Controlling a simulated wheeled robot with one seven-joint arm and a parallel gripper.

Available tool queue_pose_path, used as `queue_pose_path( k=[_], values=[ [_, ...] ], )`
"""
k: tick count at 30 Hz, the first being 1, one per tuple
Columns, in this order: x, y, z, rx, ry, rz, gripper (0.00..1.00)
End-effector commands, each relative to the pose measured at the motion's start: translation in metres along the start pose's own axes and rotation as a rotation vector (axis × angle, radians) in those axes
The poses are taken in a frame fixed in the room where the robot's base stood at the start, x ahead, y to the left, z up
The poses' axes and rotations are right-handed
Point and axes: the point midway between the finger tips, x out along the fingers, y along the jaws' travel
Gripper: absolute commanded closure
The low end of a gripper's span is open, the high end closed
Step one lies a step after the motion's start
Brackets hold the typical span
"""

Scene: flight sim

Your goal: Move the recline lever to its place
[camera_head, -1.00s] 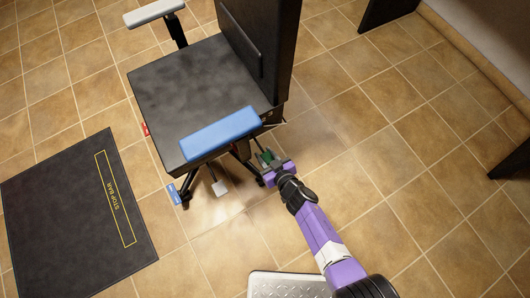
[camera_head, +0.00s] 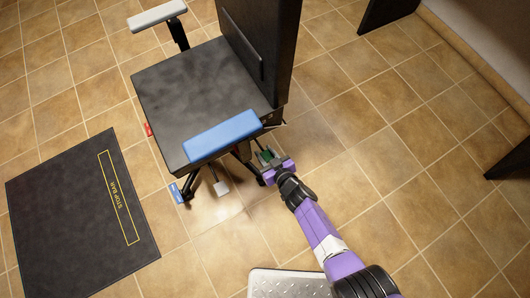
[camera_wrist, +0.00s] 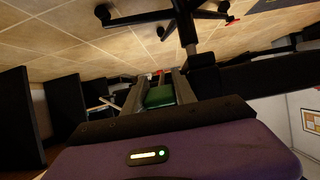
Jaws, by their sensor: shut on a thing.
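The office chair has a black seat (camera_head: 205,95), a tall black backrest (camera_head: 265,50) and a blue-topped armrest (camera_head: 223,136) on my side. My gripper (camera_head: 267,158) is beside the chair, low near the rear corner of the seat. It is shut on a green piece (camera_wrist: 160,96), seemingly the recline lever's handle, seen between the fingers in the wrist view. The armrest and seat hide the lever's inner end.
A black mat (camera_head: 60,225) marked STOP BAR lies on the tiles at left. A grey studded metal plate (camera_head: 285,285) is at the bottom, near my arm. Dark furniture panels (camera_head: 385,12) stand at upper right.

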Motion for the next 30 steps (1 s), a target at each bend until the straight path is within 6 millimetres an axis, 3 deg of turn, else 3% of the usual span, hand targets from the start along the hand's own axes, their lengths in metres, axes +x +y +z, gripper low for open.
queue_pose_path(
  k=[3,4,6,7,19,30],
  values=[
    [0.002,0.001,-0.009,-0.004,0.016,-0.002,1.0],
    [0.002,0.001,-0.009,-0.004,0.016,-0.003,0.61],
    [0.002,0.001,-0.008,-0.003,0.014,-0.002,0.48],
    [0.002,0.001,-0.007,-0.003,0.013,-0.002,0.45],
    [-0.005,0.001,-0.005,-0.001,0.005,-0.001,0.45],
    [-0.053,0.001,-0.008,0.0,0.006,0.0,0.45]
  ],
)
